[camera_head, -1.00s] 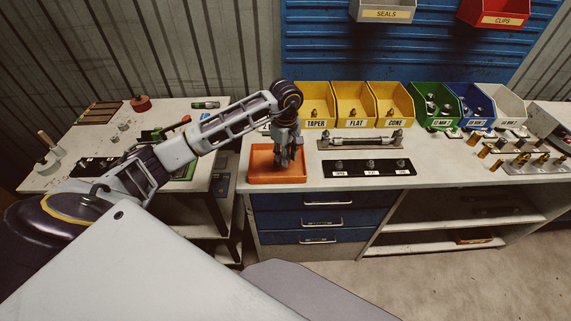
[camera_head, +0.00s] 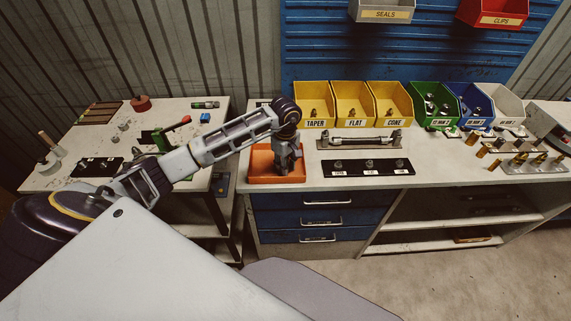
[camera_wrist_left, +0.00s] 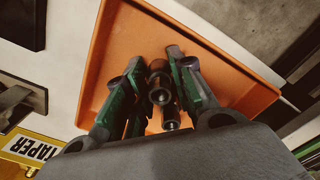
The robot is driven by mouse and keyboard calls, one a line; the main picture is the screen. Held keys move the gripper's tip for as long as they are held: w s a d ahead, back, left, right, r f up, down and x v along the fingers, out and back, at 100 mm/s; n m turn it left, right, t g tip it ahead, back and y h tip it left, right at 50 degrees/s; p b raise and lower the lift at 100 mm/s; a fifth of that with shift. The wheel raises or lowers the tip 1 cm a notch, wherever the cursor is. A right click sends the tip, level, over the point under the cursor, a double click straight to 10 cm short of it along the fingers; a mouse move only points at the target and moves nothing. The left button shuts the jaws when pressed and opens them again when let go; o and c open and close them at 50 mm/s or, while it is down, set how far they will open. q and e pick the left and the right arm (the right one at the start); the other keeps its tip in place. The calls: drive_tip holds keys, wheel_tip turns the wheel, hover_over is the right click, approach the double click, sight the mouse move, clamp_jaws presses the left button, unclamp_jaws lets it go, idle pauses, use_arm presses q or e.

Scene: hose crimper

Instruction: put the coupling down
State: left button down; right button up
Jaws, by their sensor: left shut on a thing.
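My left gripper (camera_head: 285,168) points down into the orange tray (camera_head: 262,179) at the left end of the bench. In the left wrist view the gripper (camera_wrist_left: 165,70) is shut on a dark metal coupling (camera_wrist_left: 159,92), with a finger on each side of it. The orange tray (camera_wrist_left: 225,75) fills the background of that view below the coupling. A second round metal end (camera_wrist_left: 171,121) shows just beside it; I cannot tell whether it is part of the same piece. Whether the coupling touches the tray floor is unclear. My right gripper is not in view.
Yellow bins labelled TAPER (camera_head: 317,107), FLAT and CONE stand behind the tray. A black labelled strip (camera_head: 367,168) and a metal fixture (camera_head: 360,140) lie to its right. A side table (camera_head: 60,180) with small items is at left.

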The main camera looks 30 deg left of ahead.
use_arm(q)
drive_tip(key=shift+f, duration=0.2)
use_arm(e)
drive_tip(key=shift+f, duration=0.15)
use_arm(q)
drive_tip(key=c, duration=1.6)
unclamp_jaws()
drive_tip(key=o, duration=0.4)
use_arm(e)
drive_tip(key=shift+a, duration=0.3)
use_arm(q)
drive_tip(key=shift+r, duration=0.15)
wheel_tip(320, 180, up, 10)
drive_tip(key=shift+b, duration=0.8)
drive_tip(key=shift+r, duration=1.05)
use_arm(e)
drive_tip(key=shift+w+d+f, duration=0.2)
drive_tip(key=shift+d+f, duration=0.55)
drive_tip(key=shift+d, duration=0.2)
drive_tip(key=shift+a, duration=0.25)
